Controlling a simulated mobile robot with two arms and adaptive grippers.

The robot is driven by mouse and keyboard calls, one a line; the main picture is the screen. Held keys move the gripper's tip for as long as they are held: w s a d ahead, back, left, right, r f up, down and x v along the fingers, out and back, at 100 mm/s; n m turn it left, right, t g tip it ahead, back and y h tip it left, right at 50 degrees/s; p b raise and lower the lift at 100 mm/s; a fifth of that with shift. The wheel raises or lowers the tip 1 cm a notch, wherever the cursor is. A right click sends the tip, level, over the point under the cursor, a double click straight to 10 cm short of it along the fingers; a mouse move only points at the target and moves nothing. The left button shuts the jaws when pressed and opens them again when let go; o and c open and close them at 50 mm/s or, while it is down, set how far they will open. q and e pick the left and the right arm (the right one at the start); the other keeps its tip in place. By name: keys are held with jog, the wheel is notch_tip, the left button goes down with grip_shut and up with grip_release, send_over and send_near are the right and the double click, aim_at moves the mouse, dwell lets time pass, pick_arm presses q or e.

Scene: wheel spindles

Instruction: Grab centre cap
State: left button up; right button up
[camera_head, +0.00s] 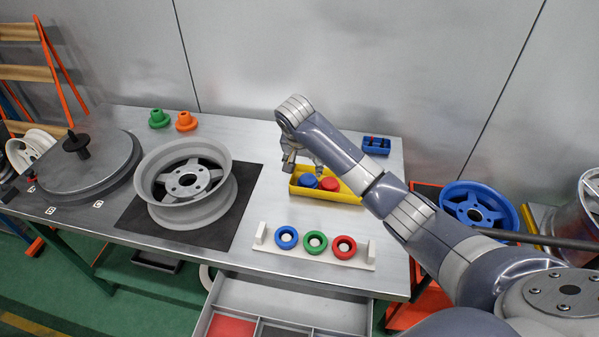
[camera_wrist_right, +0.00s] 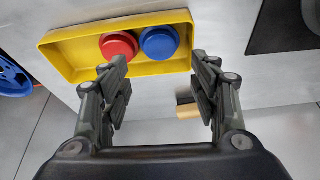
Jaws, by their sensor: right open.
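A yellow tray (camera_head: 349,198) stands on the metal workbench and holds a blue cap (camera_head: 308,181) and a red cap (camera_head: 330,184). In the right wrist view the red cap (camera_wrist_right: 119,46) and the blue cap (camera_wrist_right: 159,43) lie side by side in the yellow tray (camera_wrist_right: 72,55). My right gripper (camera_head: 302,163) hangs at the tray's back left, over the caps. In the right wrist view its two fingers (camera_wrist_right: 160,65) are spread, with nothing between them. The head view partly hides the fingers. My left gripper does not show.
A grey wheel (camera_head: 222,200) lies on a black mat (camera_head: 136,216). A white rack (camera_head: 310,256) with blue, green and red rings stands in front of the tray. Green (camera_head: 158,119) and orange (camera_head: 186,122) parts stand behind. A blue box (camera_head: 376,146) is at the back right. An open drawer (camera_head: 290,303) juts out below.

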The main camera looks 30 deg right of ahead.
aim_at(308, 179)
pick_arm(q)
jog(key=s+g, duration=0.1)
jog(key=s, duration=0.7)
pick_arm(e)
jog(key=p+x, duration=0.1)
jog(key=x, duration=0.4)
jog(key=shift+f, duration=0.45)
jog(key=shift+x, duration=1)
jog(key=shift+w+f, duration=0.1)
jog(key=shift+f, duration=0.2)
jog(key=shift+w+d+f, duration=0.1)
jog(key=shift+w+f, duration=0.05)
jog(key=shift+f, duration=0.1)
jog(key=c, duration=0.4)
jog(key=shift+c, duration=1)
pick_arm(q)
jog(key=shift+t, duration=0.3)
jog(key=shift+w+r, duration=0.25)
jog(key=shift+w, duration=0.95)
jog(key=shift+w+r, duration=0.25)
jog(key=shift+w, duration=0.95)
pick_arm(e)
jog(key=shift+s, duration=0.2)
jog(key=shift+c, duration=0.6)
